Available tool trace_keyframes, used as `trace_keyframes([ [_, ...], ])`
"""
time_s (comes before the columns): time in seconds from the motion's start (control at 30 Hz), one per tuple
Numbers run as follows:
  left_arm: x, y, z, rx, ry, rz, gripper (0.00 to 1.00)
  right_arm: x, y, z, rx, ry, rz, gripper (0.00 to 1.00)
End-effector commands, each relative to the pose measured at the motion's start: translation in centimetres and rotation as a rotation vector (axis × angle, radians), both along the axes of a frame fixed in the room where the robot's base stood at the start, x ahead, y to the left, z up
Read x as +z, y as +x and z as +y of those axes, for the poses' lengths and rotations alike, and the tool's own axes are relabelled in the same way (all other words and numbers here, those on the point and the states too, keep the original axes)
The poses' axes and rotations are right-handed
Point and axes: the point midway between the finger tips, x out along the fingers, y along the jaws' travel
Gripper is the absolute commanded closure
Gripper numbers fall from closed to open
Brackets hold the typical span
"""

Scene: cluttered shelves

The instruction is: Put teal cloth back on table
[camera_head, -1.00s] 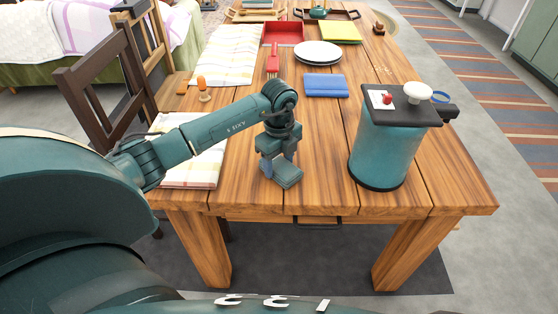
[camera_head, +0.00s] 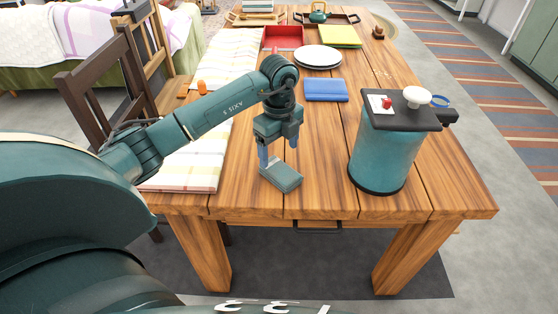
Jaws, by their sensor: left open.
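A small folded teal cloth (camera_head: 283,178) lies flat on the wooden table (camera_head: 330,190), near its front edge and left of centre. My left gripper (camera_head: 278,153) points down just above it. Its two fingers are apart, with the cloth below them; whether a fingertip still touches the cloth I cannot tell. My right gripper is not in this view.
A large teal canister with a dark lid (camera_head: 383,155) stands to the right. A folded blue cloth (camera_head: 326,90), white plates (camera_head: 318,57) and a red tray (camera_head: 283,38) lie farther back. A striped runner (camera_head: 196,165) lies to the left. A chair (camera_head: 105,90) stands left of the table.

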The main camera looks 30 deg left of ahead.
Motion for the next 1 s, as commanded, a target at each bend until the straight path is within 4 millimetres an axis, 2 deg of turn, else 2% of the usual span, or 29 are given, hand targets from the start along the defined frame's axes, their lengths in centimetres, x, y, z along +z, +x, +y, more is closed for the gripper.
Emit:
trace_keyframes([
  [0.1, 2.6, 0.1, 0.0, 0.000, 0.000, -0.004, 0.23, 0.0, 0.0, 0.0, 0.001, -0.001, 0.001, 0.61],
  [0.3, 5.2, 0.0, 0.0, -0.001, 0.000, -0.001, 0.23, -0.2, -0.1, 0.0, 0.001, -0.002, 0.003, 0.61],
  [0.53, 5.8, -0.1, -0.2, -0.005, -0.005, 0.001, 0.23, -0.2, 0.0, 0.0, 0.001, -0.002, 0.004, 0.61],
  [0.63, 4.6, -0.5, -2.1, -0.068, -0.075, 0.005, 0.23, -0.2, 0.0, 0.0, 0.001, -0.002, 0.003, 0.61],
  [0.67, 4.0, -0.7, -3.3, -0.107, -0.120, 0.004, 0.23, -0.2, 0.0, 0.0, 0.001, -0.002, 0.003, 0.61],
  [0.77, 1.4, -2.6, -9.6, -0.288, -0.375, -0.011, 0.23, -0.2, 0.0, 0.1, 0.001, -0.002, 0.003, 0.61],
  [0.83, 0.4, -5.0, -15.8, -0.420, -0.652, -0.057, 0.23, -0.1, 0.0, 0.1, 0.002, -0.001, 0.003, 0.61],
  [0.9, 1.4, -7.9, -22.0, -0.494, -0.989, -0.152, 0.23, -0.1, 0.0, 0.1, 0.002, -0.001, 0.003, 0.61],
  [1.0, 5.0, -10.3, -27.1, -0.419, -1.412, -0.352, 0.23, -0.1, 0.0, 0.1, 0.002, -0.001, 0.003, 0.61],
])
